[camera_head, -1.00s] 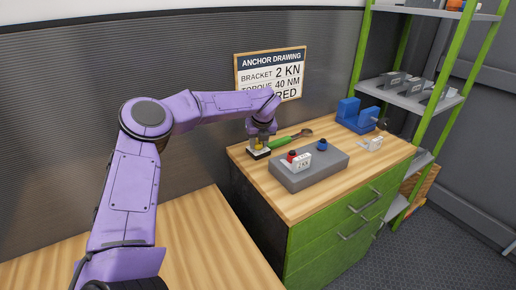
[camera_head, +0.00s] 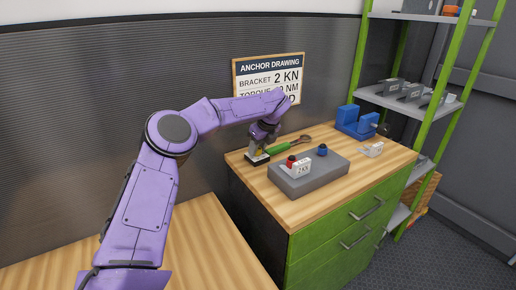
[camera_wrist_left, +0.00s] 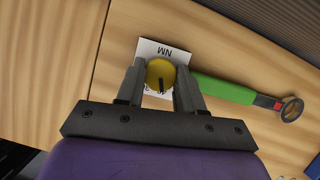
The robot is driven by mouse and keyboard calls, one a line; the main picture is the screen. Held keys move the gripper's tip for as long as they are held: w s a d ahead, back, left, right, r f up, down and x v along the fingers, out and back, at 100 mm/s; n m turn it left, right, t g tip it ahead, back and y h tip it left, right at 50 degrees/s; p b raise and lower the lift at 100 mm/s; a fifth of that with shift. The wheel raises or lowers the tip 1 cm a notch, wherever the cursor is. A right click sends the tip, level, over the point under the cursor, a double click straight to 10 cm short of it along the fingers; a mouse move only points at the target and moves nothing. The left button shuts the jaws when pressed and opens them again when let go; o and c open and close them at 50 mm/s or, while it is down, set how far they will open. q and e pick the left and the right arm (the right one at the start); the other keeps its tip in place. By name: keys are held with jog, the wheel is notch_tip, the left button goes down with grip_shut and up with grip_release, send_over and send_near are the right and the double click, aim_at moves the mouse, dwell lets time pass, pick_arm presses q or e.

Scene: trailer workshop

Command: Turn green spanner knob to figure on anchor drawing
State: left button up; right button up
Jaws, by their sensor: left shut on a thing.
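The green-handled spanner (camera_head: 282,147) lies on the bench top. In the left wrist view its green handle (camera_wrist_left: 222,90) runs right to a dark ring end (camera_wrist_left: 291,109). A yellow round knob (camera_wrist_left: 160,74) with a dark pointer mark sits on a white dial plate (camera_wrist_left: 150,48) marked NM, at the handle's left end. My left gripper (camera_head: 258,151) is over it, and its fingers (camera_wrist_left: 160,84) are shut on the knob. Some dial figures are hidden. The anchor drawing (camera_head: 268,76) hangs on the wall, reading bracket 2 KN; my arm partly covers its lower lines. My right gripper is not seen.
A grey block (camera_head: 311,179) with a red knob, a blue knob and a 2 KN bracket (camera_head: 296,170) stands right of the spanner. A blue vise (camera_head: 356,122) is farther back. A green-framed shelf (camera_head: 433,102) stands at right. The bench's front right is clear.

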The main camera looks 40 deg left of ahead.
pick_arm(q)
jog(key=o, duration=1.1)
jog(key=shift+c, duration=0.2)
jog(key=v, duration=1)
jog(key=shift+r, duration=0.3)
jog(key=shift+d+f, duration=0.1)
jog(key=shift+d, duration=0.05)
